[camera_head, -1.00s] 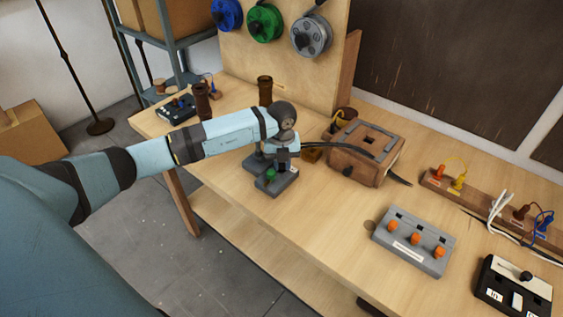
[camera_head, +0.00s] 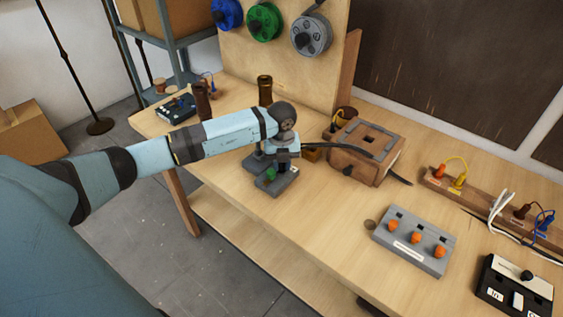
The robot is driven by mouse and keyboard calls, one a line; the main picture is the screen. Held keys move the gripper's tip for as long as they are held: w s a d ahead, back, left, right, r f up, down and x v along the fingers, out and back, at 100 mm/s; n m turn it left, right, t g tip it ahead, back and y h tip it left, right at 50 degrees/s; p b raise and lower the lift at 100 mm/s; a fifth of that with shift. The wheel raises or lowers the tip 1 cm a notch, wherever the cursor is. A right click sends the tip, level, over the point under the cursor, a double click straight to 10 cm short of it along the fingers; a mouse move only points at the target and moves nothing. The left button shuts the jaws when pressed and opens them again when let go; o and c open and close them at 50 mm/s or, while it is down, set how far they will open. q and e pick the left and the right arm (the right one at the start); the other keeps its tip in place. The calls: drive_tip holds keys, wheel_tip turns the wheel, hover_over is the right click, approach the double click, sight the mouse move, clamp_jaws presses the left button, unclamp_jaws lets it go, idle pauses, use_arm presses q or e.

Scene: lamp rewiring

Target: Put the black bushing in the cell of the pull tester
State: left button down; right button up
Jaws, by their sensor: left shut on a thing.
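The pull tester (camera_head: 277,182) is a small grey device with a green part on top, near the front edge of the bench. My left gripper (camera_head: 283,156) is right above and behind it, shut on a small dark thing that looks like the black bushing. The bushing is mostly hidden by the fingers, and at this size I cannot tell whether it touches the tester's cell. My right gripper is out of view.
A brown wooden box (camera_head: 366,152) with a black cable stands right of the gripper. A grey block with orange knobs (camera_head: 413,241) lies further right. Brown cylinders (camera_head: 265,90) stand behind the arm. The front middle of the bench is clear.

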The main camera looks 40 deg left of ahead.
use_arm(q)
drive_tip(key=shift+f, duration=0.25)
drive_tip(key=c, duration=0.9)
unclamp_jaws()
wheel_tip(320, 180, up, 14)
drive_tip(key=shift+f+b, duration=0.1)
drive_tip(key=shift+b, duration=0.6)
